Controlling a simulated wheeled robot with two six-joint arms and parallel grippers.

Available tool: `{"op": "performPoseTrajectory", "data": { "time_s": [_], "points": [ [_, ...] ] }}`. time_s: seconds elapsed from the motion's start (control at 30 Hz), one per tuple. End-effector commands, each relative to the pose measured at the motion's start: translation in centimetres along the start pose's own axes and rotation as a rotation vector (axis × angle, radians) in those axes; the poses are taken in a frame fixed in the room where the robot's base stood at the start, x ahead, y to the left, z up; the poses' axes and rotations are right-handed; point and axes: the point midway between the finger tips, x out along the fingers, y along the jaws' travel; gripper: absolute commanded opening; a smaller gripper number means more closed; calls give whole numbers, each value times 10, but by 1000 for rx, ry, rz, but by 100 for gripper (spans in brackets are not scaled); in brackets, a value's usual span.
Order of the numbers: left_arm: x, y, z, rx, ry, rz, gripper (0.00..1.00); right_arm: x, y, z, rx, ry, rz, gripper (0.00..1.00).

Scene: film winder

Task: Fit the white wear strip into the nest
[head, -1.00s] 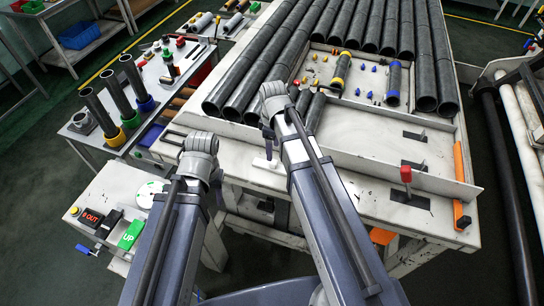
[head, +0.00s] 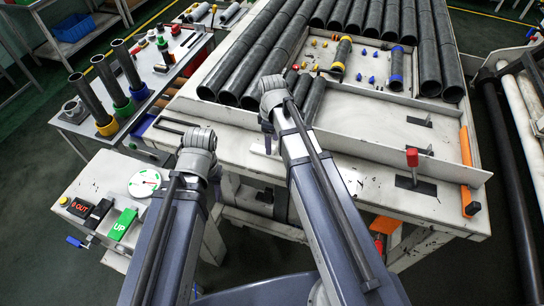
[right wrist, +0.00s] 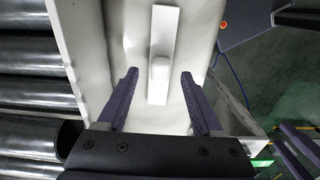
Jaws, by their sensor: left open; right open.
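A white strip with a raised block in its middle, which looks like the wear strip (right wrist: 164,28), lies on a pale surface in the right wrist view. My right gripper (right wrist: 160,85) is open, with its fingertips on either side of the strip's near part; I cannot tell the height between them. In the head view the right gripper (head: 268,132) hangs over the front left part of the white bench. My left gripper (head: 216,178) is open, further left and in front of the bench, its fingers mostly hidden by its wrist. I cannot make out the nest for certain.
The white bench (head: 350,170) carries dark rollers (head: 280,45) at the back and a low front wall. A red-knobbed post (head: 412,157) and an orange bar (head: 466,150) are at right. A control box with a green UP button (head: 122,224) stands at left.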

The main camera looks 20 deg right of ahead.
Motion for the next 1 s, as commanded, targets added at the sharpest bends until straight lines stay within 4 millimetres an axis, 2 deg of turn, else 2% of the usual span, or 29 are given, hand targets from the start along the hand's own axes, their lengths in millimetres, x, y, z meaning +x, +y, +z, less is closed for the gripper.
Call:
{"op": "performPoseTrajectory", "data": {
  "time_s": [0.03, 0.1, 0.4, 1.0],
  "points": [
    [13, 1, -1, 2, 0, 0, 50, 13, 0, 0, 0, 0, 0, 68],
    [18, 2, -1, 3, 0, -1, 50, 18, 0, 0, 0, 0, 0, 68],
    [18, 2, -1, 5, 0, -1, 50, 18, -1, 0, 0, 0, 0, 68],
    [18, 2, -1, 4, 0, -1, 50, 18, -1, 0, 0, 0, 0, 0]
  ]
}}
